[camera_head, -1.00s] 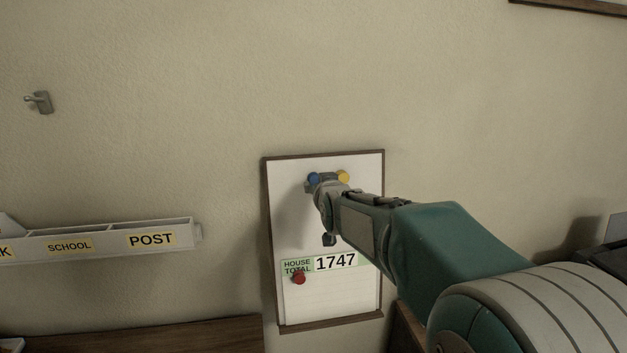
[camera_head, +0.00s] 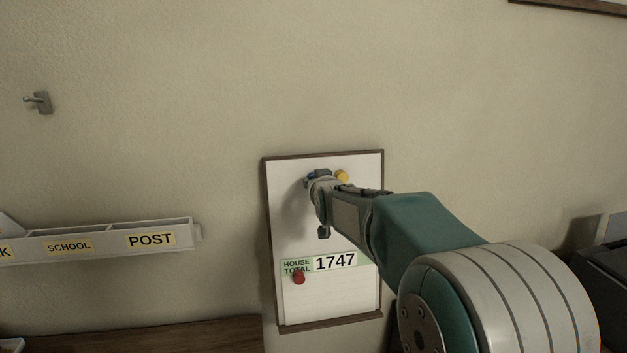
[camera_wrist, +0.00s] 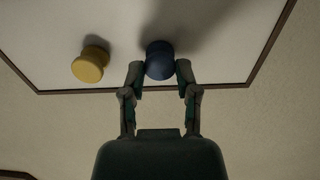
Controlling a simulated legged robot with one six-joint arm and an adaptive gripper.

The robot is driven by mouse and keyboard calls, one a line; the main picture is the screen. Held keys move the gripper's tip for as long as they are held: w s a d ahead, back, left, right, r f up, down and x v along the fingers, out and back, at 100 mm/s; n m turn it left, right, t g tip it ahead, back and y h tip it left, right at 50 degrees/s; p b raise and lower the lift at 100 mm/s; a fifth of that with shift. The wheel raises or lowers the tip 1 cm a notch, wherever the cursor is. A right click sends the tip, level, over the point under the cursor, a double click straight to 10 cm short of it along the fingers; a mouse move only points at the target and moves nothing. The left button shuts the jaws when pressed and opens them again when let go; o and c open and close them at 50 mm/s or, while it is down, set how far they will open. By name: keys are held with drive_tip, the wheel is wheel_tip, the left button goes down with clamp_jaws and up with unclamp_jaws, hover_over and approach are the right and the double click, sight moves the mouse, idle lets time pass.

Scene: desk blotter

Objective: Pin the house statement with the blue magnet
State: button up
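The blue magnet (camera_wrist: 159,60) is on the upper part of the whiteboard (camera_head: 282,215). My gripper (camera_wrist: 160,69) is at it, with one fingertip on each side and narrow gaps that still seem to show. In the head view my gripper (camera_head: 315,178) covers most of the blue magnet. The house statement (camera_head: 335,288) is a white sheet with a green header reading "HOUSE TOTAL 1747", low on the board. A red magnet (camera_head: 299,278) sits on its upper left part.
A yellow magnet (camera_wrist: 90,65) is beside the blue one. A wall rack (camera_head: 110,242) labelled SCHOOL and POST is at the left, with a hook (camera_head: 40,102) above it. A dark object (camera_head: 603,275) stands at the far right.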

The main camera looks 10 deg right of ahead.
idle(0.4)
drive_tip(key=shift+v, duration=2.5)
drive_tip(key=s+d+f, duration=0.2)
drive_tip(key=f, duration=0.6)
drive_tip(key=s+d+f, duration=0.3)
drive_tip(key=f, duration=0.5)
drive_tip(key=s+d+f, duration=0.2)
drive_tip(key=f, duration=0.6)
drive_tip(key=shift+s+d+f, duration=0.15)
drive_tip(key=shift+s+d, duration=0.05)
drive_tip(key=shift+d, duration=0.2)
drive_tip(key=shift+x, duration=2.8)
drive_tip(key=shift+w+f, duration=0.15)
drive_tip(key=shift+w, duration=0.4)
